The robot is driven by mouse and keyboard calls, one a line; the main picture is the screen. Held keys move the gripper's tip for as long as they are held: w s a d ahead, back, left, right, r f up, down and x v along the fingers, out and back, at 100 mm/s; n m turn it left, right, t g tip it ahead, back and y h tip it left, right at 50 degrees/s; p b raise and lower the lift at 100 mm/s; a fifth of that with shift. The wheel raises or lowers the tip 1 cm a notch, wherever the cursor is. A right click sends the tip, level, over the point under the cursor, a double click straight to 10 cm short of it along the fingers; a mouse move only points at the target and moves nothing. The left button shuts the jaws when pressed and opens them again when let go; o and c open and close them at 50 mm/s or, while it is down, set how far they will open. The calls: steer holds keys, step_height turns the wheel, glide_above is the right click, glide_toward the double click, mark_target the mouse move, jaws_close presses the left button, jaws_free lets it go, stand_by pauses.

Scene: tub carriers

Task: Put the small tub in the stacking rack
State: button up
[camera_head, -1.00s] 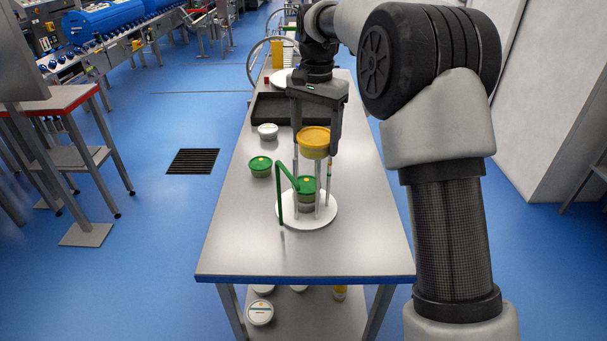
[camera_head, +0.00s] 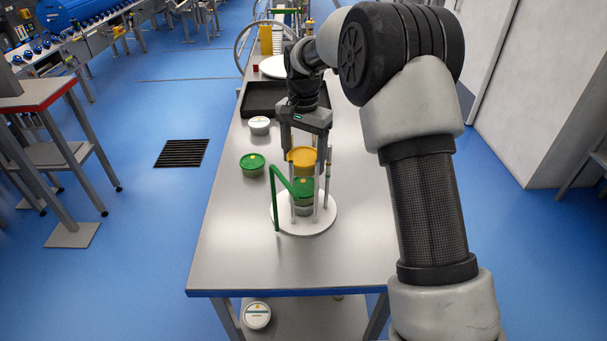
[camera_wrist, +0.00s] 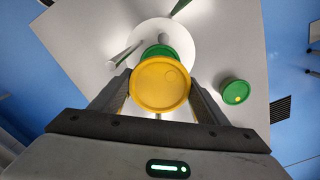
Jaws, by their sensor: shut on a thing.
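The small tub with a yellow lid (camera_head: 301,155) is held by my gripper (camera_head: 304,150), which is shut on it from both sides. In the wrist view the yellow lid (camera_wrist: 160,83) sits between my fingers. The stacking rack has a round white base (camera_head: 318,223), several upright posts and a green post with a slanted arm (camera_head: 276,200). A green-lidded tub (camera_head: 303,187) stands low in the rack. The yellow-lidded tub is just above it, among the post tops. Whether the two tubs touch cannot be told.
A loose green-lidded tub (camera_head: 252,165) and a white-lidded tub (camera_head: 259,125) stand left of and behind the rack. A black tray (camera_head: 258,100) lies farther back. The table's front part (camera_head: 240,265) is clear. Another tub (camera_head: 257,315) is on the lower shelf.

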steer(key=shift+f, duration=2.9)
steer(key=shift+f, duration=0.1)
steer(key=o, duration=1.3)
